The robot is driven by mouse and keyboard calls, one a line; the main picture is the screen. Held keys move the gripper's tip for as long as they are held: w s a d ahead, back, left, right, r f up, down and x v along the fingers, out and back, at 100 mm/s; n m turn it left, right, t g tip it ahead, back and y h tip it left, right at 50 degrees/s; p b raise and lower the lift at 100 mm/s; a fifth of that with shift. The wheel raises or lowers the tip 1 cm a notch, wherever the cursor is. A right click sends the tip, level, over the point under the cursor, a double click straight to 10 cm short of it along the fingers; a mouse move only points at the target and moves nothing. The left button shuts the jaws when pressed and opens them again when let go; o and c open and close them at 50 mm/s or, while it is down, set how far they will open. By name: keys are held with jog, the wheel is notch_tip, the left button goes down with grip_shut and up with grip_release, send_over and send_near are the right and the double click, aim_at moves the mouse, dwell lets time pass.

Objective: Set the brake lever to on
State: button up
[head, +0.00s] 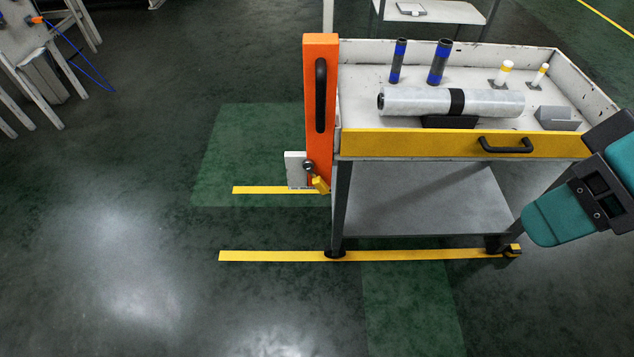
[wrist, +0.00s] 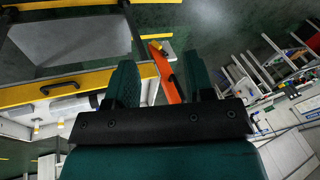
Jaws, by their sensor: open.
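The brake lever (head: 319,184) is a small yellow lever on a dark round pivot. It sits on a pale plate (head: 293,170) at the foot of the orange upright panel (head: 318,150), at the cart's left front corner, and slants down to the right. In the wrist view the orange panel (wrist: 164,72) shows between my fingers, farther off, with the yellow lever (wrist: 156,45) small near its upper end. My gripper (wrist: 162,80) is open and empty, its green fingers apart. It is clear of the lever. No on/off marking is readable.
The cart has a yellow front (head: 420,143) with a black handle (head: 506,145). Open floor (head: 130,240) lies left and in front. My teal arm parts show at right.

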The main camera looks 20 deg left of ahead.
jog(key=shift+c, duration=1.2)
jog(key=shift+y, duration=0.3)
jog(key=f+b, duration=0.1)
jog(key=w+a+f+b, duration=0.1)
jog(key=f+b, duration=0.1)
jog(key=shift+w+a+f, duration=0.15)
jog(key=shift+w+f, duration=0.1)
jog(key=shift+w, duration=0.1)
grip_shut()
jog(key=m+t+y+b, duration=0.7)
jog(key=m+b, duration=0.2)
jog(key=b, duration=2.3)
send_near(326, 185)
jog(key=shift+t, duration=0.3)
jog(key=shift+f+b+x, duration=0.15)
jog(key=shift+b+x, duration=0.55)
jog(key=shift+x, duration=0.95)
jog(key=shift+f+b+x, duration=0.1)
jog(key=shift+b+x, duration=0.55)
jog(key=shift+x, duration=1)
